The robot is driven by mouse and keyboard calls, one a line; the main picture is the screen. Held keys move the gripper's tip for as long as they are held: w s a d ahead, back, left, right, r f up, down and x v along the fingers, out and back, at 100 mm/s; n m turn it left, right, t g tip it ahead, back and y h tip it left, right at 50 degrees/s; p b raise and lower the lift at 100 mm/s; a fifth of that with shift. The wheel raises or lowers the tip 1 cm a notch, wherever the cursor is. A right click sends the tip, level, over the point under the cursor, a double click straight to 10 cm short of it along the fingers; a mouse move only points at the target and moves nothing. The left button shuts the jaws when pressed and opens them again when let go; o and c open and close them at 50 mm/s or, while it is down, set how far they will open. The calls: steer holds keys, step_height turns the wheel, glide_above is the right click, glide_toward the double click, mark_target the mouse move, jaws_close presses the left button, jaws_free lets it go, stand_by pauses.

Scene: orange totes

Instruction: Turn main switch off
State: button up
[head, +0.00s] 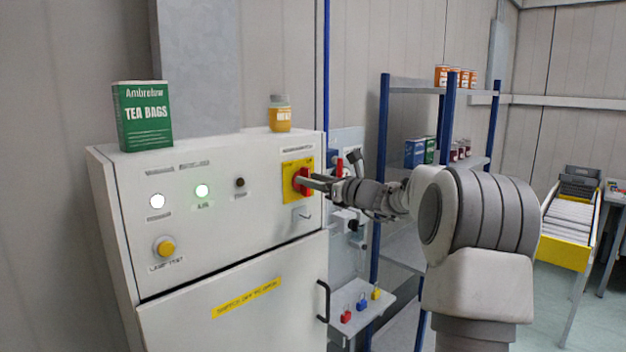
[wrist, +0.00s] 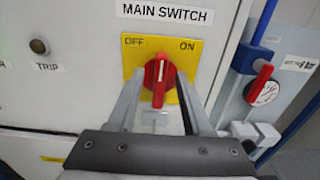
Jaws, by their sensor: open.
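The main switch is a red rotary knob (wrist: 160,80) on a yellow plate (wrist: 189,57) under a MAIN SWITCH label. OFF is at the plate's upper left and ON at its upper right. The knob's grip stands about upright, its white mark at the top between the two words. In the head view the red knob (head: 302,181) shows at the cabinet's upper right. My gripper (wrist: 158,92) is open, with one finger on each side of the knob. I cannot tell whether either finger touches it. In the head view my gripper (head: 314,182) reaches the knob from the right.
The white cabinet (head: 220,225) has a lit green lamp (head: 202,191), a white lamp (head: 157,201) and a yellow button (head: 165,246). A tea box (head: 145,115) and a jar (head: 280,114) stand on top. A panel with another red handle (wrist: 259,82) is close on the right.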

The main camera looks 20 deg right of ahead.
steer(key=shift+c, duration=0.3)
jaws_close()
steer(key=shift+f+b, duration=0.1)
steer(key=shift+b, duration=0.3)
steer(key=shift+s+a+f+n+b, duration=0.1)
steer(key=shift+a+f+n+b, duration=0.1)
steer(key=shift+n+b, duration=3)
steer(key=shift+s+a+f+n+b, duration=0.1)
steer(key=shift+a+f+n+b, duration=0.1)
steer(key=shift+n+b, duration=3)
steer(key=shift+s+a+f+n+b, duration=0.1)
steer(key=shift+f+n+b, duration=0.1)
steer(key=shift+n+b, duration=2.95)
steer(key=shift+m+b, duration=0.45)
steer(key=shift+b, duration=0.15)
